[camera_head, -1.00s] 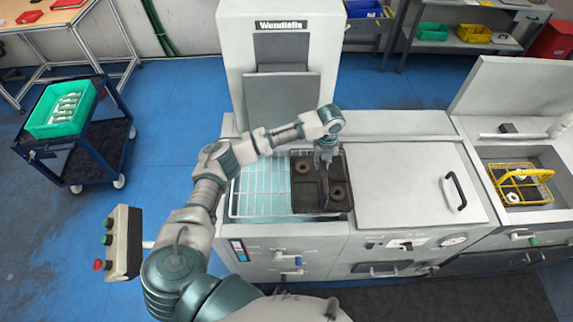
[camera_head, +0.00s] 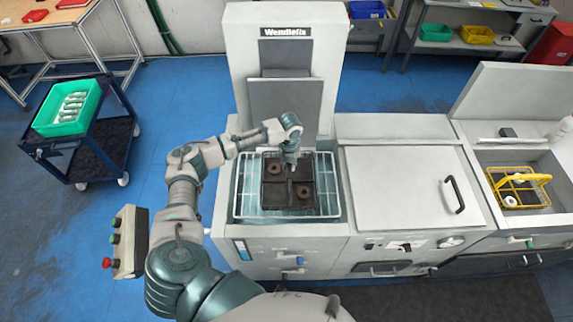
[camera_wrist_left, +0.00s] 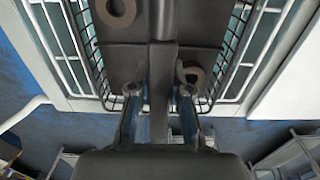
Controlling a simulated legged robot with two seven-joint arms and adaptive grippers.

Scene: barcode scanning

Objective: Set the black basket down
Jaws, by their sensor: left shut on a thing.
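The black basket (camera_head: 275,192) is a square, divided tray with ring-shaped parts in two compartments. It is over the white wire rack (camera_head: 328,200) in the left bay of the machine. My left gripper (camera_head: 290,172) is above the basket's middle, shut on its central divider or handle. In the left wrist view the two fingers (camera_wrist_left: 160,105) close on the dark upright bar of the basket (camera_wrist_left: 198,30). I cannot tell whether the basket's underside touches the rack. My right gripper is not in view.
A closed grey lid (camera_head: 400,190) with a black handle is right of the bay. Further right, a yellow wire basket (camera_head: 520,190) sits in an open basin. A cart with a green bin (camera_head: 68,108) stands at left. The machine's tall column (camera_head: 285,100) rises behind the rack.

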